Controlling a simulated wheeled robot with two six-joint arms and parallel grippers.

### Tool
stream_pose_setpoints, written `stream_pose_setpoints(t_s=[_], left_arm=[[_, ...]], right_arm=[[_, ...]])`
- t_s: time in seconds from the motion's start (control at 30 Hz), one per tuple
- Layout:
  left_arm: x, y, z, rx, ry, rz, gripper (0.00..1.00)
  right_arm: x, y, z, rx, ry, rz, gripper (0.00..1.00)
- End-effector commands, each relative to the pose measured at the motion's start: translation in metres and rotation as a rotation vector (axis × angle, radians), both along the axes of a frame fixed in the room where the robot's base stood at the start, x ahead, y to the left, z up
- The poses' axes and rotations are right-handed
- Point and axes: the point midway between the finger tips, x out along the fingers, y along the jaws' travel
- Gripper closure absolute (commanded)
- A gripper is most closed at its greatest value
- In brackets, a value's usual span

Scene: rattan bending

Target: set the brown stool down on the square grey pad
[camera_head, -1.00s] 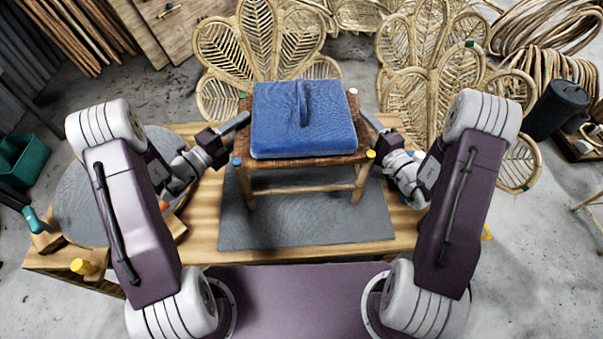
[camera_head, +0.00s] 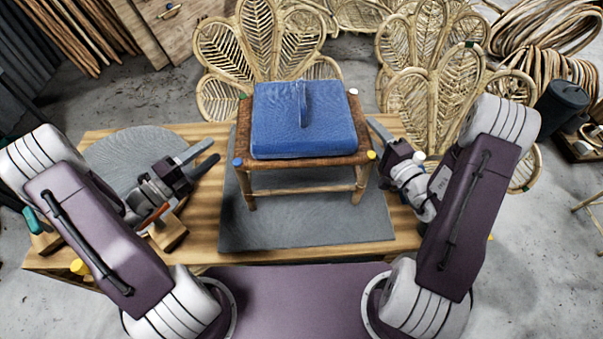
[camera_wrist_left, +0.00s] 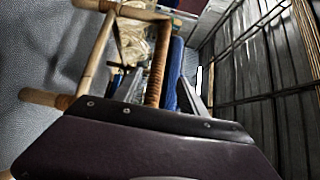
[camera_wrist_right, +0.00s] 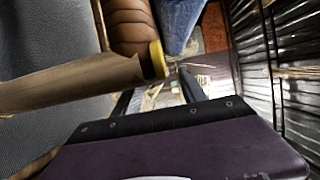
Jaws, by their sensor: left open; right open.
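The brown stool (camera_head: 247,166) stands upright on the square grey pad (camera_head: 300,228), its visible feet resting on the pad. A blue cushion (camera_head: 290,130) with a raised strap lies on its woven seat. My left gripper (camera_head: 207,158) is open and empty, a clear gap to the left of the stool. The stool's side shows in the left wrist view (camera_wrist_left: 95,55). My right gripper (camera_head: 378,133) is open, close beside the stool's right side. A stool leg with a yellow cap (camera_wrist_right: 157,60) is near it in the right wrist view. The stool's far legs are partly hidden.
The wooden table (camera_head: 205,225) carries the pad. A round grey disc (camera_head: 130,148) lies at its left, partly behind my left arm. Rattan chair backs (camera_head: 262,45) stand behind the table. A dark bin (camera_head: 556,110) is on the floor at the right.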

Motion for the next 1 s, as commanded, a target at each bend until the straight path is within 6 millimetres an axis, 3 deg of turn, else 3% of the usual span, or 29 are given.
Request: stream_pose_setpoints(t_s=[0.2, 0.37, 0.77, 1.0], left_arm=[[0.0, 0.0, 0.0, 0.0, 0.0, 0.0, 0.51], [0.0, 0.0, 0.0, 0.0, 0.0, 0.0, 0.51], [0.0, 0.0, 0.0, 0.0, 0.0, 0.0, 0.51], [-0.007, 0.021, 0.002, 0.0, 0.0, 0.003, 0.51]], right_arm=[[-0.051, -0.026, 0.0, 0.003, 0.003, -0.01, 0.51], [-0.072, -0.034, 0.0, 0.0, 0.001, -0.005, 0.51], [-0.079, -0.035, 0.001, 0.0, 0.0, 0.0, 0.51], [-0.078, -0.035, 0.01, 0.0, 0.0, -0.001, 0.51]])
